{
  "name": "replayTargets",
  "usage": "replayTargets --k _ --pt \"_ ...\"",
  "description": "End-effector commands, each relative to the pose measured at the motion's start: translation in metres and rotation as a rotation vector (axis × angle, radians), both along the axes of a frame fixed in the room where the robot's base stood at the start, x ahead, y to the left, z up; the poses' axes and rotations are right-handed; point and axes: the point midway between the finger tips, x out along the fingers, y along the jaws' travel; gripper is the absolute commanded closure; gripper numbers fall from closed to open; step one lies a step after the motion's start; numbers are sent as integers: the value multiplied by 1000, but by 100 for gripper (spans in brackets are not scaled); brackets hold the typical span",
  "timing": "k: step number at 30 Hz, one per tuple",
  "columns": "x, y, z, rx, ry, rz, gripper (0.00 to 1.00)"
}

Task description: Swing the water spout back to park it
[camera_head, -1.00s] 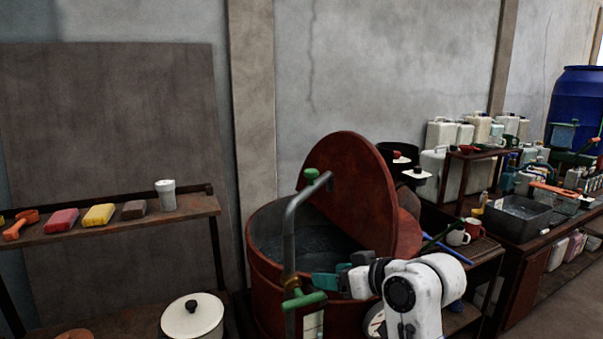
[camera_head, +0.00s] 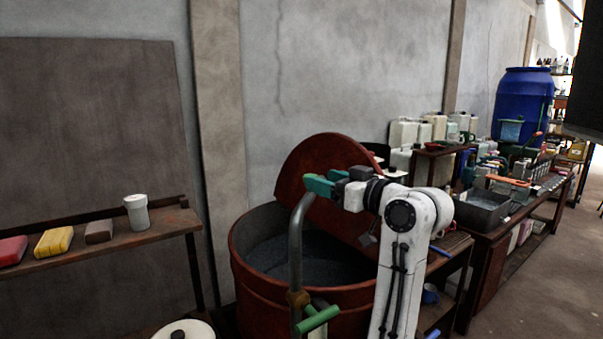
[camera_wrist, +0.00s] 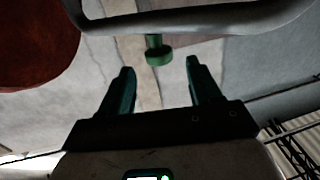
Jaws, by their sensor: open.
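The water spout (camera_head: 296,240) is a grey pipe that rises in front of the red vat (camera_head: 262,295) and bends over at its top. A green lever (camera_head: 317,319) sits low on it, at a brass fitting. In the wrist view the spout (camera_wrist: 210,22) crosses the top, with a green knob (camera_wrist: 158,53) on a short stem. My gripper (camera_wrist: 159,68) is open. The knob appears between the fingertips or just beyond them; I cannot tell if they touch. In the head view my gripper (camera_head: 318,185) is at the spout's top and partly hides it.
The vat's red lid (camera_head: 322,160) stands tilted up behind my arm. A shelf (camera_head: 95,250) with coloured blocks and a white cup (camera_head: 137,211) is at left. A bench (camera_head: 492,235) with a grey basin (camera_head: 483,207) is at right. Floor shows at far right.

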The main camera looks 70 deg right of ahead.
Motion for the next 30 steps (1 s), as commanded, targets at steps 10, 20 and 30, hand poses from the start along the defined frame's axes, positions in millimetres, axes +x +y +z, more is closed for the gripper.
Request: replayTargets --k 10,20,30 --pt "54 -20 1 2 2 2 37" --pt "66 -26 -1 1 2 -1 37" --pt "66 -25 -1 0 1 -1 55"
